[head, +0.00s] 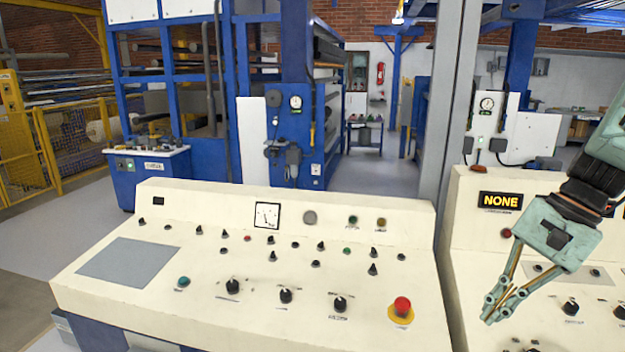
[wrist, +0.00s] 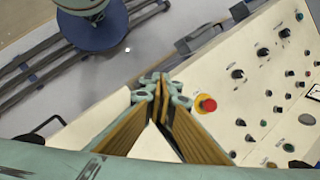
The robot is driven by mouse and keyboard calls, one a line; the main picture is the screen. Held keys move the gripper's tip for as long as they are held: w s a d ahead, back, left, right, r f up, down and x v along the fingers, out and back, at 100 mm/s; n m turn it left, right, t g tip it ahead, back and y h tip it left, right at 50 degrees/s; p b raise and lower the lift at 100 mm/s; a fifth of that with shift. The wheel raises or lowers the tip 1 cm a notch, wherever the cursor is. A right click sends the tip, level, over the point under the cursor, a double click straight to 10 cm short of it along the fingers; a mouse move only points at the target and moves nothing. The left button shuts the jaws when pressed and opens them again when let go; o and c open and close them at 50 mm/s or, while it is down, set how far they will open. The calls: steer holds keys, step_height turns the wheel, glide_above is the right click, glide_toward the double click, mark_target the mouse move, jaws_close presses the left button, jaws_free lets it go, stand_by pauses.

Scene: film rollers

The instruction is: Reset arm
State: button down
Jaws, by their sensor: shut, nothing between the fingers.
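My gripper (head: 491,318) is at the right of the head view, pointing down and to the left. It is over the right cream control console (head: 458,225), and it is empty. In the wrist view my gripper (wrist: 158,80) has its fingertips together, with nothing between them. The fingertips appear beside the red emergency button (wrist: 207,104) on its yellow base, which also shows in the head view (head: 402,307). From these views I cannot tell the height of the fingertips above the console.
The left cream console (head: 210,290) carries several knobs, switches and a dial gauge (head: 267,215). A display (head: 500,200) reading "NONE" is on the right console. A grey column (head: 455,110) stands behind the consoles. Blue machinery and open floor (head: 375,165) lie further back.

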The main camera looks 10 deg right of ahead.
steer(key=s+a+r+n+t+h, duration=0.15)
steer(key=a+r+n+h, duration=0.5)
steer(key=a+r, duration=0.8)
steer(key=s+a+n+t+y, duration=0.1)
steer(key=s+a+n, duration=0.1)
steer(key=s, duration=0.6)
steer(key=s+a+n+y, duration=0.1)
steer(key=s+a+n, duration=0.2)
steer(key=s+a, duration=0.2)
steer(key=s+p, duration=0.1)
steer(key=s, duration=0.2)
steer(key=shift+s+a+r+t, duration=0.15)
steer(key=shift+s+r+t, duration=0.1)
steer(key=shift+s+t, duration=0.1)
steer(key=c, duration=3.5)
jaws_free()
